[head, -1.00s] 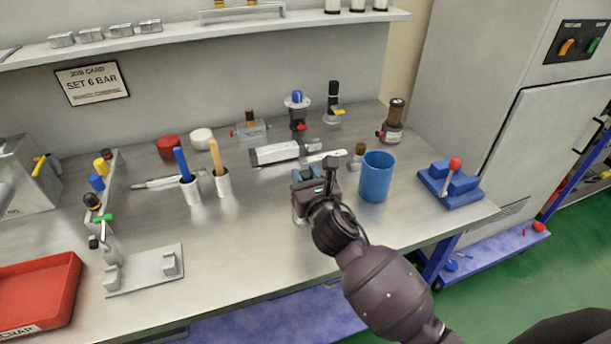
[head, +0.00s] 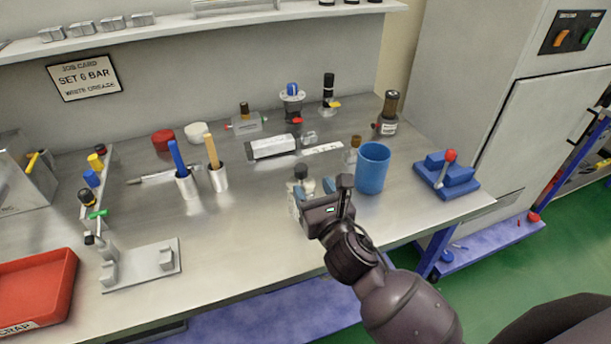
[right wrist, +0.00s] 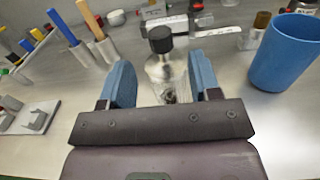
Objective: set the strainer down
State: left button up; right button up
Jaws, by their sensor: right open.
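A clear-bodied piece with a black cap, which I take for the strainer (head: 301,184), stands upright on the bench left of the blue cup. In the right wrist view the strainer (right wrist: 163,68) stands between the two blue fingers, with gaps on both sides. My right gripper (head: 316,191) is open; its fingers are apart, and it has drawn back toward the bench front. My left gripper does not show.
A blue cup (head: 373,168) stands close right of my right gripper. A blue block with a red-knobbed lever (head: 447,175) is further right. Two holders with handles (head: 217,178) stand left. A white-grey cylinder (head: 272,147) lies behind. The bench front is clear between the grey plate (head: 140,266) and my arm.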

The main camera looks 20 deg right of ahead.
jog(key=shift+s, duration=2.25)
jog(key=shift+d, duration=0.1)
jog(key=s+d+f+m+g+h, duration=0.4)
jog(key=s+d+f+m+g, duration=0.3)
jog(key=m, duration=1.1)
jog(key=s+d+f+m+g+y, duration=0.15)
jog(key=s+m+g, duration=0.25)
jog(key=s+m, duration=0.4)
jog(key=s+d+f+m+g+y, duration=0.1)
jog(key=s+d+f+m+g, duration=0.15)
jog(key=s+m, duration=0.6)
jog(key=w+f+t, duration=0.7)
jog(key=w+f, duration=0.2)
jog(key=f, duration=0.1)
jog(key=shift+a+f+m+y, duration=0.15)
jog(key=shift+a+m+y, duration=0.2)
jog(key=shift+a+m, duration=0.1)
